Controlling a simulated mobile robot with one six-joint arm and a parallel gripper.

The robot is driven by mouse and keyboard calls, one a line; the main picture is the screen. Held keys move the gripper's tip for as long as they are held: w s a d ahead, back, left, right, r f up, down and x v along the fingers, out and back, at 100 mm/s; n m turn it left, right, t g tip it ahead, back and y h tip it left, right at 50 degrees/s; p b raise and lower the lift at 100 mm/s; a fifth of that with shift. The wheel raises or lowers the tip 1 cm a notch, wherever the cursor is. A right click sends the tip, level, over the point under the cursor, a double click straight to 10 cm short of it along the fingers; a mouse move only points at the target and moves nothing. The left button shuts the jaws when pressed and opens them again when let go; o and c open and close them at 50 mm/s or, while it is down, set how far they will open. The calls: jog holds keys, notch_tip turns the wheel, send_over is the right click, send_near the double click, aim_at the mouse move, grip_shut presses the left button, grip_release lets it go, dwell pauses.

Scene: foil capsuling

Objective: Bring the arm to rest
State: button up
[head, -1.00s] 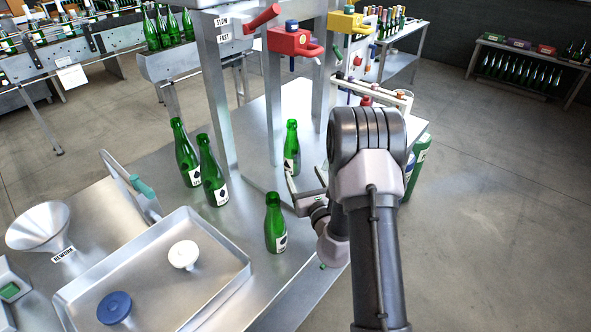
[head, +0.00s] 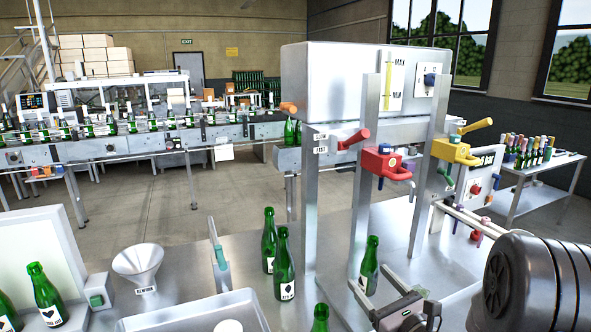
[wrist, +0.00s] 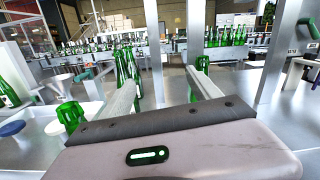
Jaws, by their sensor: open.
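My gripper (head: 376,300) is at the lower right of the head view, low in front of the filling machine (head: 335,75). Its two fingers are spread apart. A green bottle (head: 369,265) stands upright on the metal table just beyond the fingers in the head view. In the wrist view my gripper (wrist: 165,85) shows both fingers apart with nothing held between them. Another green bottle (head: 320,318) stands nearer, cut by the bottom edge of the head view. I cannot tell whether any finger touches a bottle.
Two green bottles (head: 283,264) stand left of the machine post. A tray (head: 190,315) with a white cap, a funnel (head: 138,264) and a left-hand station with bottles (head: 46,295) share the table. Red (head: 385,162) and yellow (head: 455,152) valves hang above. A conveyor (head: 120,145) runs behind.

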jog(key=s+a+r+n+g+y, duration=0.1)
jog(key=a+n+y, duration=0.1)
jog(key=a, duration=0.1)
jog(key=s+a+r+n+g+y, duration=0.1)
jog(key=s+a+r+n+g, duration=0.1)
jog(key=a, duration=0.2)
jog(key=s+a+r+n+g+y, duration=0.1)
jog(key=s+a+r+n+y, duration=0.1)
jog(key=a, duration=0.1)
jog(key=shift+s+a+n+y, duration=0.1)
jog(key=shift+a+n+y, duration=0.2)
jog(key=shift+n, duration=0.1)
jog(key=s+a+n+g, duration=0.4)
jog(key=s+n+g, duration=0.1)
jog(key=s, duration=0.2)
jog(key=s+a+n+g, duration=0.4)
jog(key=s+a+n, duration=0.1)
jog(key=s, duration=0.3)
jog(key=s+d+f+n+h+b, duration=0.15)
jog(key=s+d+n+h, duration=0.4)
jog(key=s, duration=0.55)
jog(key=d+n+t+h, duration=0.1)
jog(key=d+n+h, duration=0.2)
jog(key=d, duration=0.3)
jog(key=shift+d+r+h, duration=0.15)
jog(key=shift+d+h, duration=0.05)
jog(key=shift+h, duration=0.65)
jog(key=shift+n, duration=0.25)
